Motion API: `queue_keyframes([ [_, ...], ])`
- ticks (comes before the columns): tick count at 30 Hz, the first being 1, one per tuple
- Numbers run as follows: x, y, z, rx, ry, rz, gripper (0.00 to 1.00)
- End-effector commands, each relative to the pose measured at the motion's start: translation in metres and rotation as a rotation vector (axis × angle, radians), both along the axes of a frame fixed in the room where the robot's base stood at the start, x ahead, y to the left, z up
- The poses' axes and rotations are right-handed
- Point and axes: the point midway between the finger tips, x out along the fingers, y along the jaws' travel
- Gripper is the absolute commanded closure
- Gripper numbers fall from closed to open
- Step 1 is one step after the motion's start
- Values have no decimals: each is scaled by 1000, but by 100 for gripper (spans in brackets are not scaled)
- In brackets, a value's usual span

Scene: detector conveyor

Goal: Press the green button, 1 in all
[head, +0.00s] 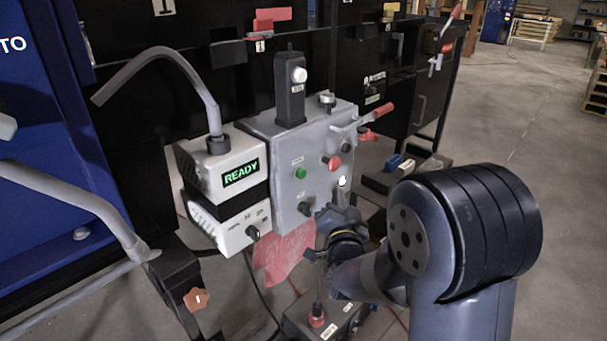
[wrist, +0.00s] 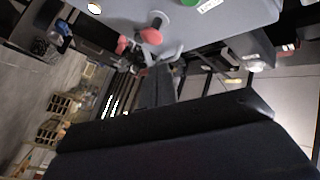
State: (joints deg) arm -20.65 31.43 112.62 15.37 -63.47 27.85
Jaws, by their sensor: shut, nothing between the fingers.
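The green button (head: 300,172) is a small round cap on the left part of the grey control box's front (head: 272,173). In the wrist view only a sliver of the green button (wrist: 190,2) shows at the top edge. My gripper (head: 331,214) is in front of the box's lower right, below and to the right of the green button and apart from it. It is shut and empty. Its tips are small and partly hidden by my wrist in the head view.
A red button (head: 333,162) and a lit white lamp (head: 342,182) are right of the green one. A white device reading READY (head: 240,172) stands left. A red cloth (head: 285,254) hangs below. A red-handled lever (head: 378,114) juts out at the upper right.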

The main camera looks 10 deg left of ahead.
Motion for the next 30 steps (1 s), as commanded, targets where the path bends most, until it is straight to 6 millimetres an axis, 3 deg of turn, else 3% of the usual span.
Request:
queue_keyframes([
  [16, 43, 56, -2, 1, -1, 2, 100],
  [30, 50, 65, 0, 0, 1, 0, 100],
])
